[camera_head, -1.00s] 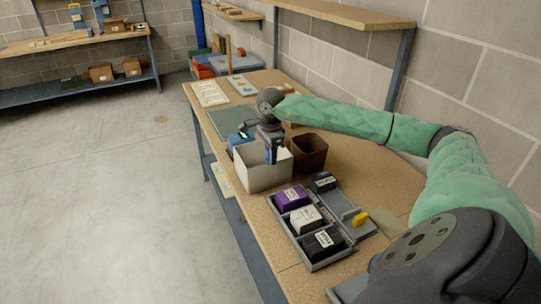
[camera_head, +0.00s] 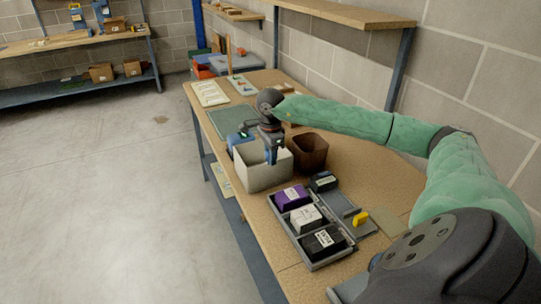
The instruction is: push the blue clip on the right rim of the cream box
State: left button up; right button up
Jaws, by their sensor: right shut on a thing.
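The cream box (camera_head: 262,177) stands open-topped on the wooden workbench. My right gripper (camera_head: 271,157) reaches down over the box from above, its jaws shut on a small blue piece that looks like the blue clip (camera_head: 272,153). The clip appears at the box's opening, near its right side. The jaws and the dark wrist partly hide it, and I cannot tell whether it grips the rim or is just above or inside it. My left gripper is not in view.
A brown bin (camera_head: 310,153) stands close to the right of the box. A grey divided tray (camera_head: 322,263) with purple, white and black packs lies nearer. A blue device (camera_head: 238,141) sits behind the box. A green mat (camera_head: 232,120) lies beyond.

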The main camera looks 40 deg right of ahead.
jog(key=shift+f+b, duration=0.95)
jog(key=shift+f, duration=0.1)
dwell(0.7)
jog(key=o, duration=1.3)
jog(key=shift+o, duration=0.2)
jog(key=shift+r, duration=0.2)
jog(key=shift+r+p, duration=0.85)
jog(key=shift+r, duration=2.5)
jog(key=shift+r, duration=0.1)
